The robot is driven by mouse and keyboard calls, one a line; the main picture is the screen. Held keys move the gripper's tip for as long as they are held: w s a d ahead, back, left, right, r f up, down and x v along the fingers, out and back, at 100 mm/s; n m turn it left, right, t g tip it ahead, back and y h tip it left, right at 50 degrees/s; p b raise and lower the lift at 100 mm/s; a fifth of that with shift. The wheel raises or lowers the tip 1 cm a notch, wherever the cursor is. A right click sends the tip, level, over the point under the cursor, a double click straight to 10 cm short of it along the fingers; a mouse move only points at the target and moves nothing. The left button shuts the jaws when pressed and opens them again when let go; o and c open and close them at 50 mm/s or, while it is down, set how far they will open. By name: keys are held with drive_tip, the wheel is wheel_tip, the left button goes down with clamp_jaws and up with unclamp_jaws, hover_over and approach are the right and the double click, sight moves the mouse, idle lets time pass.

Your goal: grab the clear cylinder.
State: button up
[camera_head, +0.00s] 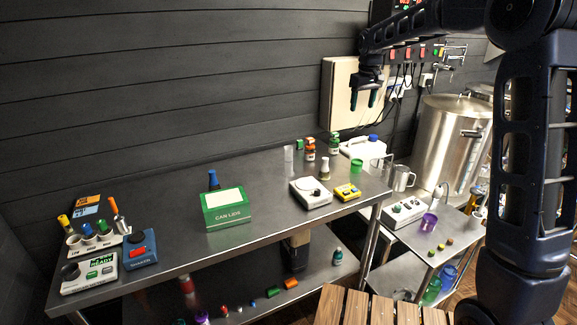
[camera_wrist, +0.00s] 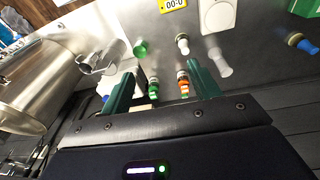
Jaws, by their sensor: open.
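The clear cylinder (camera_head: 288,154) is a tall, slim, see-through vessel standing upright near the back edge of the steel table (camera_head: 262,239). In the wrist view the clear cylinder (camera_wrist: 220,63) shows just right of my right-hand finger, apart from it. My gripper (camera_head: 363,103) hangs in the air, above and to the right of the cylinder, in front of the wall box. In the wrist view my gripper (camera_wrist: 160,70) has its two green fingers spread wide, with nothing held between them.
Beside the cylinder stand an orange-labelled bottle (camera_head: 310,149), a green-labelled bottle (camera_head: 334,145) and a small flask (camera_head: 324,168). A white scale (camera_head: 310,193), a green cup (camera_head: 356,166) and a CAN LIDS box (camera_head: 227,208) are in front. A wall box (camera_head: 345,95) is behind my gripper.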

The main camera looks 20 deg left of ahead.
drive_tip(key=w+a+f+n, duration=0.1)
drive_tip(key=w+a+f, duration=0.1)
drive_tip(key=a+f, duration=0.35)
drive_tip(key=w+a+f+n, duration=0.1)
drive_tip(key=w+a+f, duration=0.15)
drive_tip(key=a, duration=0.65)
drive_tip(key=n+g, duration=0.1)
drive_tip(key=n, duration=0.1)
approach(289, 157)
drive_tip(key=w+a, duration=0.1)
drive_tip(key=w, duration=0.1)
drive_tip(key=shift+h, duration=0.3)
drive_tip(key=shift+a+f, duration=0.15)
drive_tip(key=shift+f, duration=5.45)
drive_tip(key=c, duration=1.1)
